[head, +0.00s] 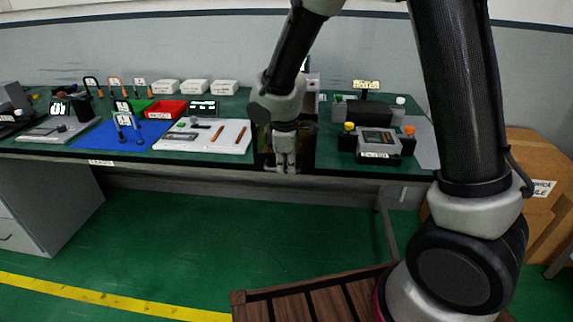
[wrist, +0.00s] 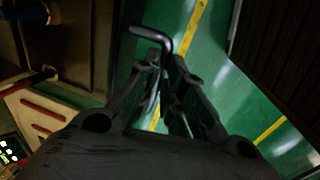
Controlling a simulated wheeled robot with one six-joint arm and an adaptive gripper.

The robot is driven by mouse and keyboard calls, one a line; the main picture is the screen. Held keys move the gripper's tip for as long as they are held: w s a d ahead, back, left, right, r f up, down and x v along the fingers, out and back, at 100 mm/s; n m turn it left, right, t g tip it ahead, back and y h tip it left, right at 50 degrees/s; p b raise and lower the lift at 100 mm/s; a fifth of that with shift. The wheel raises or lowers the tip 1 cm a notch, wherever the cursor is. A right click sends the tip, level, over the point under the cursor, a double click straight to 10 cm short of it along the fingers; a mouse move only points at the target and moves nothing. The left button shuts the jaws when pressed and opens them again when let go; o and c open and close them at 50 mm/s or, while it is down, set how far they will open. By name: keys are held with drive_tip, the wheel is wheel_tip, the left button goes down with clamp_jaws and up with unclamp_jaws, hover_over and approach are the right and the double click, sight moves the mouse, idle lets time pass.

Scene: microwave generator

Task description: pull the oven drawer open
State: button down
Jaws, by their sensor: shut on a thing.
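The oven (head: 310,135) is a dark box at the front edge of the green bench, mostly hidden behind my wrist and gripper in the head view. My gripper (head: 286,164) points down in front of it, by the bench edge. In the wrist view my gripper (wrist: 172,85) has its fingers closed around a thin dark bent handle (wrist: 150,34), whose end sticks out past the fingertips. The dark oven side (wrist: 75,45) is at the upper left there. Where the handle joins the drawer is hidden, and I cannot tell how far the drawer stands out.
A white board (head: 205,136) with orange pens lies left of the oven. A grey device (head: 379,144) with yellow and orange knobs stands right of it. A brown slatted surface (head: 310,300) is low in front. Green floor is open below the bench.

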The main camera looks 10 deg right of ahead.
drive_tip(key=c, duration=1.5)
unclamp_jaws()
drive_tip(key=shift+r, duration=0.1)
drive_tip(key=r, duration=0.4)
drive_tip(key=s+r, duration=0.1)
drive_tip(key=r, duration=0.2)
drive_tip(key=s+r, duration=0.1)
drive_tip(key=r, duration=0.3)
drive_tip(key=shift+s+a+r, duration=0.15)
drive_tip(key=shift+a+r, duration=0.15)
drive_tip(key=shift+a, duration=0.1)
